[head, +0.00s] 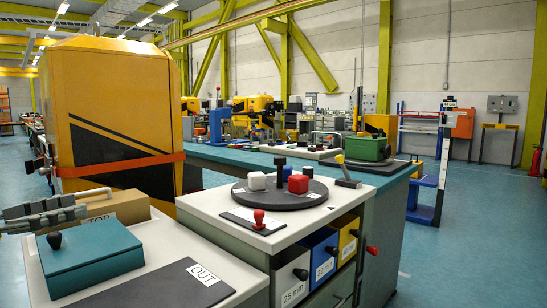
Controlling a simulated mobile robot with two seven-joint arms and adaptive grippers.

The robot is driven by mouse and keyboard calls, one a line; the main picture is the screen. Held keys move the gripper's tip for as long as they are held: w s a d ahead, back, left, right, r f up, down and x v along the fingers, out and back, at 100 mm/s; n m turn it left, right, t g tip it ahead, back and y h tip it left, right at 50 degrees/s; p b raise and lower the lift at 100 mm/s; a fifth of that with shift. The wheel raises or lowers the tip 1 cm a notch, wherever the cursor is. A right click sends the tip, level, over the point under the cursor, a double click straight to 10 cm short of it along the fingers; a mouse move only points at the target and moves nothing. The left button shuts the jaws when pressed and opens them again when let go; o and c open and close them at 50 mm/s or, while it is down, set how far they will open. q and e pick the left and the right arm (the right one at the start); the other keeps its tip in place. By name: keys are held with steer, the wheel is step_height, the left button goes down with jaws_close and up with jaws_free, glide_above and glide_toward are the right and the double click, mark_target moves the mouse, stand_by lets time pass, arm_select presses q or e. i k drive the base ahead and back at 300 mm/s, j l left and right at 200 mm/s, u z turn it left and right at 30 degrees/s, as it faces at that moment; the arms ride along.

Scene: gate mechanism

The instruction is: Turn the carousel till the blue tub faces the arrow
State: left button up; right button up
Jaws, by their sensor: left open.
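The carousel (282,204) is a dark round turntable on a white-topped cabinet. It carries a white tub (257,181), a red tub (298,184) and, at its far side, a partly hidden blue tub (287,171). A black post (280,163) stands near its middle and a black knob (307,171) near its far right rim. My left gripper (80,205) is at the left, above a teal box, open and well apart from the carousel. My right gripper is not in view.
A plate with a red knob (258,219) lies in front of the carousel. A yellow-handled lever (342,165) stands to its right. The teal box (90,258), a cardboard box (122,206) and a dark OUT mat (155,287) are nearer me. Labelled bins (290,280) sit below.

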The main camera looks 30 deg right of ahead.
mark_target(276, 196)
steer(key=i+l, duration=0.1)
steer(key=l, duration=0.3)
steer(key=i+l, duration=0.1)
steer(key=l, duration=0.35)
steer(key=i+l, duration=0.15)
steer(key=l, duration=0.25)
steer(key=i+l, duration=0.1)
steer(key=l, duration=0.3)
steer(key=i+l, duration=0.1)
steer(key=l, duration=0.3)
steer(key=i+l, duration=0.1)
steer(key=l, duration=0.35)
